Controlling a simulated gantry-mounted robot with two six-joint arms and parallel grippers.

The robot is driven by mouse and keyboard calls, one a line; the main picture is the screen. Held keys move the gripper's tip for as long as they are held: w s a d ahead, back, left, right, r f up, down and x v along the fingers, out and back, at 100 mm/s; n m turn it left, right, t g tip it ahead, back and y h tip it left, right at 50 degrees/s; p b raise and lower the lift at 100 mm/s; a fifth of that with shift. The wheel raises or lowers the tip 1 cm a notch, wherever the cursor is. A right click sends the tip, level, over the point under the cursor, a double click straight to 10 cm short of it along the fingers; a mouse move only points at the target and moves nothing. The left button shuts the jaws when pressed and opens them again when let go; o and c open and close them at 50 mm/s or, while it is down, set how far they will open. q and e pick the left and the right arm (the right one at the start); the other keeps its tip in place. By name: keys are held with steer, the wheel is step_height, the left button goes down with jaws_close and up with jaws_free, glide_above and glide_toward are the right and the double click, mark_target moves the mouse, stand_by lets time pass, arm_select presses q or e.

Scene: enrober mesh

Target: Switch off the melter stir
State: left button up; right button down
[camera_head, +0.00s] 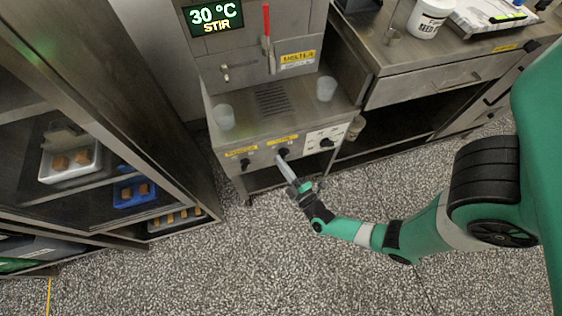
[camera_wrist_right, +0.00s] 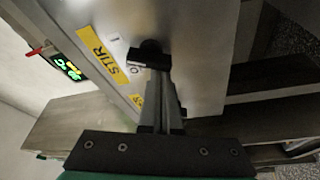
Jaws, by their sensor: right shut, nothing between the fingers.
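The melter (camera_head: 262,75) is a steel machine with a lit display (camera_head: 213,17) reading "30 °C" and "STIR". Its front panel carries several black knobs. The stir knob (camera_head: 283,153) is the middle one, under a yellow label. In the right wrist view the stir knob (camera_wrist_right: 150,57) is by the yellow "STIR" label (camera_wrist_right: 101,55), with "I" and "O" marks beside it. My right gripper (camera_head: 284,163) is shut and empty, its fingertips at the stir knob. In the wrist view the fingertips (camera_wrist_right: 160,75) overlap the knob; I cannot tell whether they touch. My left gripper is not in view.
Another knob (camera_head: 245,164) is to the left and a dial (camera_head: 326,142) to the right. Two pale cups (camera_head: 326,88) stand on the melter's ledge. A rack with trays (camera_head: 68,176) is at left, a steel counter (camera_head: 430,62) at right. The speckled floor is clear.

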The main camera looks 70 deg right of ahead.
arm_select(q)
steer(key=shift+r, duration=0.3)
arm_select(e)
steer(key=shift+r+n, duration=0.1)
steer(key=shift+n, duration=0.2)
